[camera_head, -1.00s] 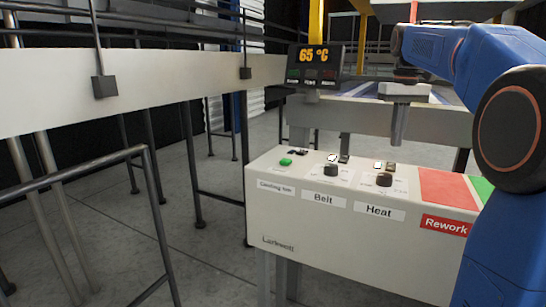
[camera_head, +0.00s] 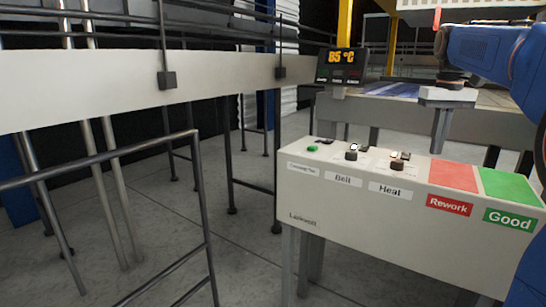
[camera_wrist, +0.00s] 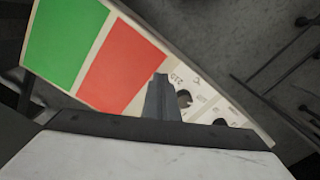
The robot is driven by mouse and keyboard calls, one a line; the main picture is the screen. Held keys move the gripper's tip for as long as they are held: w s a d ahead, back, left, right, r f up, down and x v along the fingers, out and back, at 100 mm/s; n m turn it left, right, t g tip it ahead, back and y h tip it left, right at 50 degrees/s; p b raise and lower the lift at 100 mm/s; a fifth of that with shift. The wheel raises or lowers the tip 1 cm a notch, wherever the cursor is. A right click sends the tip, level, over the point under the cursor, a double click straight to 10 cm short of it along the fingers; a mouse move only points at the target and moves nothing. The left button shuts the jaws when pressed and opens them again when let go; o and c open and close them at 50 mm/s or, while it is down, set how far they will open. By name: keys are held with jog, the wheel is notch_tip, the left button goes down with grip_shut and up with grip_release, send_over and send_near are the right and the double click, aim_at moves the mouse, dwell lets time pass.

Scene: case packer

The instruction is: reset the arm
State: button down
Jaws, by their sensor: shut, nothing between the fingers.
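My gripper (camera_head: 437,150) hangs from my blue arm on the right of the head view, pointing down. Its fingers are together with nothing between them. It appears above and behind the control panel (camera_head: 360,225), apart from it. In the wrist view the closed fingers (camera_wrist: 161,92) show in front of the panel's face, over the edge of the red pad.
The panel carries a green button (camera_head: 313,148), Belt and Heat knobs, a red Rework pad (camera_head: 454,175) and a green Good pad (camera_head: 510,187). A temperature display (camera_head: 341,66) stands behind, seemingly reading 85 °C. Rails and a conveyor side (camera_head: 90,100) fill the left.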

jog(key=s+a+f+t, duration=0.1)
jog(key=s+a+f, duration=0.35)
jog(key=s, duration=0.25)
jog(key=s+a+f+t, duration=0.1)
jog(key=s+a+f, duration=0.35)
jog(key=s, duration=0.25)
jog(key=s+a+f+t, duration=0.1)
jog(key=s+a+f, duration=0.2)
jog(key=s+f, duration=0.5)
jog(key=s+a+f+t, duration=0.1)
jog(key=s+a+f, duration=0.2)
jog(key=s+f, duration=0.4)
notch_tip(320, 180, down, 3)
jog(key=shift+s+r+n+t, duration=0.1)
jog(key=shift+s+n+t, duration=0.2)
jog(key=shift+s+n, duration=0.1)
